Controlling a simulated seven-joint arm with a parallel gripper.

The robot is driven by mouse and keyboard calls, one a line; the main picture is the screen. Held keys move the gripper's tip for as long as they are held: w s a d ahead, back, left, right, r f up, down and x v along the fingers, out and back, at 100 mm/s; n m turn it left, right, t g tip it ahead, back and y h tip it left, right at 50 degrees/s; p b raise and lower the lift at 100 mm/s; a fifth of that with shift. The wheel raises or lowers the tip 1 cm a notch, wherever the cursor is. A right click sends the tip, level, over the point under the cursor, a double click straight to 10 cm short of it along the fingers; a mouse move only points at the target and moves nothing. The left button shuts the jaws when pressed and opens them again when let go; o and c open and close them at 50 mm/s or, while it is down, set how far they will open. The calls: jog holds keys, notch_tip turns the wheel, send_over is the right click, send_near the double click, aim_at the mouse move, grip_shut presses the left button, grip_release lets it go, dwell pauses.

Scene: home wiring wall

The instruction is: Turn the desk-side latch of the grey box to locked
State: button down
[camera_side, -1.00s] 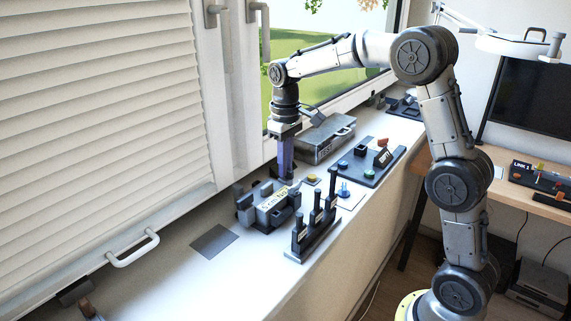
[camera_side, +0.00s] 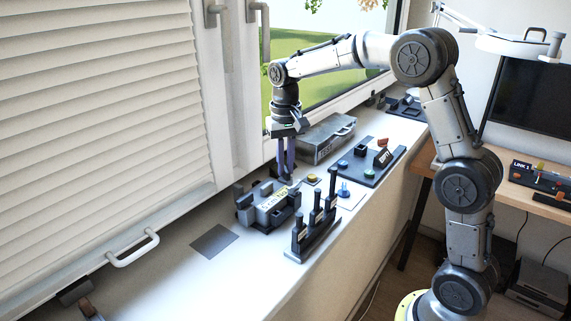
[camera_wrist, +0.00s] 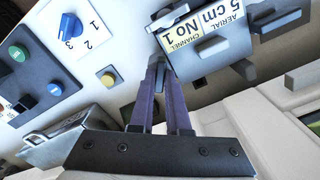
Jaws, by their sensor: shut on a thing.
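The grey box (camera_side: 266,211) sits in a dark holder on the white sill in the side view. It carries a white and yellow label, readable in the wrist view (camera_wrist: 205,62) as "AERIAL 5 cm No 1" and "CHANNEL". My gripper (camera_side: 285,180) points straight down at the box's end towards the desk. In the wrist view its purple fingers (camera_wrist: 158,66) are shut on a small dark grey latch (camera_wrist: 160,73) beside that end. The fingers hide most of the latch, so I cannot tell its exact angle or any marking.
A row of black upright posts (camera_side: 316,222) stands in front of the box. A blue knob (camera_side: 345,190), a yellow button (camera_side: 313,178) and a dark button panel (camera_side: 365,168) lie to the right. A grey case (camera_side: 325,140) stands behind. A bare dark plate (camera_side: 214,241) lies left.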

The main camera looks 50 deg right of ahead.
jog(key=m, duration=0.5)
jog(key=shift+m, duration=0.3)
jog(key=m, duration=0.5)
jog(key=shift+r+m, duration=0.1)
jog(key=shift+m, duration=0.2)
jog(key=c, duration=0.9)
grip_release()
jog(key=shift+r, duration=6.85)
